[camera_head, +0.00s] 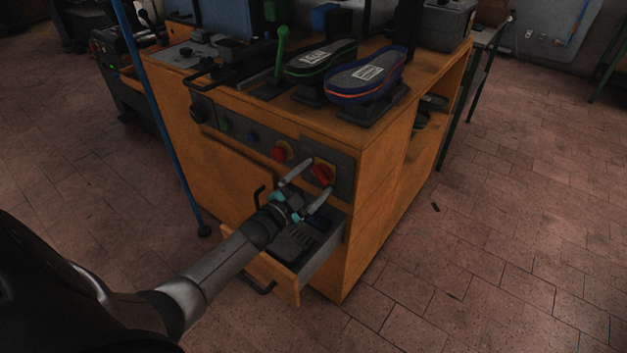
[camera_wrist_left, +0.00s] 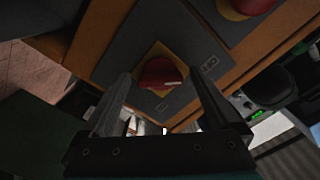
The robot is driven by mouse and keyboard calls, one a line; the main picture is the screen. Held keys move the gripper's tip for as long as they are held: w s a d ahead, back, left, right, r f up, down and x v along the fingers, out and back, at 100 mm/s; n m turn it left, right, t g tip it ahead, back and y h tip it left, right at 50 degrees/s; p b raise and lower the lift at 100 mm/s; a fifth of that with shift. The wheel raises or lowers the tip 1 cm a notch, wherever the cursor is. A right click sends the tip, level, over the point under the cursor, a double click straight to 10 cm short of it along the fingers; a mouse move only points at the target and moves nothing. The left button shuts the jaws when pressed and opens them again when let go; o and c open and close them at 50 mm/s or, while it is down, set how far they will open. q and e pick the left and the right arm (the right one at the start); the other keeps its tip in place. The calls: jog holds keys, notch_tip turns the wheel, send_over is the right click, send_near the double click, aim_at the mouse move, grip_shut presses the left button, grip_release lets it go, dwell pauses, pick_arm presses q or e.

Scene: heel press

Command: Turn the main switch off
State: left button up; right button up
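The main switch (camera_head: 322,174) is a red knob on a yellow plate, at the right end of the grey control panel on the orange machine's front. In the left wrist view a red knob (camera_wrist_left: 160,74) on a yellow plate sits ahead, between my fingertips. My left gripper (camera_head: 318,179) is open in front of the switch, one finger on each side. It also shows in the left wrist view (camera_wrist_left: 161,80). I cannot tell whether the fingers touch the knob. My right gripper is not in view.
Another red button (camera_head: 281,151) sits left of the switch. Below my gripper is an open drawer (camera_head: 318,262) with dark items inside. Two shoe soles (camera_head: 366,76) and a green-knobbed lever (camera_head: 282,45) are on top. A blue pole (camera_head: 160,110) stands at left.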

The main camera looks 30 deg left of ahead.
pick_arm(q)
jog(key=shift+s, duration=0.15)
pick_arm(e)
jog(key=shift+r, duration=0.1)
pick_arm(q)
jog(key=s+p, duration=0.1)
jog(key=s, duration=0.4)
jog(key=s+p, duration=0.2)
jog(key=s, duration=0.3)
jog(key=s+a+p, duration=0.1)
jog(key=s, duration=0.4)
jog(key=shift+a, duration=0.1)
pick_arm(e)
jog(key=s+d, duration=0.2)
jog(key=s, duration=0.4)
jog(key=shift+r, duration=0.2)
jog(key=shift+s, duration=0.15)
